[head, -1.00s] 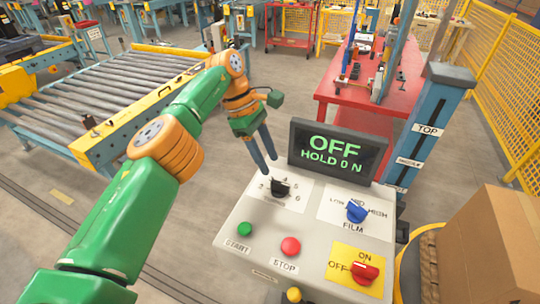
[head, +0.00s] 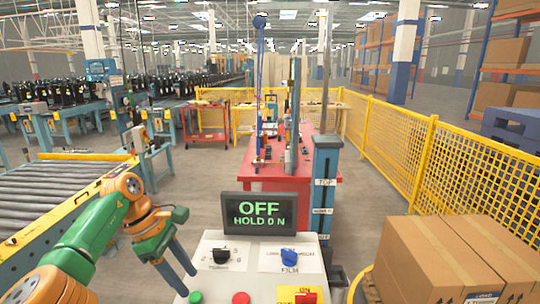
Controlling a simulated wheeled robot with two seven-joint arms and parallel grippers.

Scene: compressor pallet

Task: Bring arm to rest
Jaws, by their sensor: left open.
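My left arm comes in from the lower left, green with orange joints. I cannot tell the gap to the panel. The display (head: 264,213) on the panel reads OFF, HOLD 0 N. A blue FILM knob (head: 289,257), a red switch (head: 306,297), a green button (head: 196,297) and a red button (head: 241,298) show. My right gripper is not in view.
A roller conveyor (head: 50,200) lies at left. A red table (head: 290,180) and a blue post (head: 325,185) stand behind the panel. Cardboard boxes (head: 440,262) are at right, before a yellow fence (head: 430,165). Grey floor lies between conveyor and panel.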

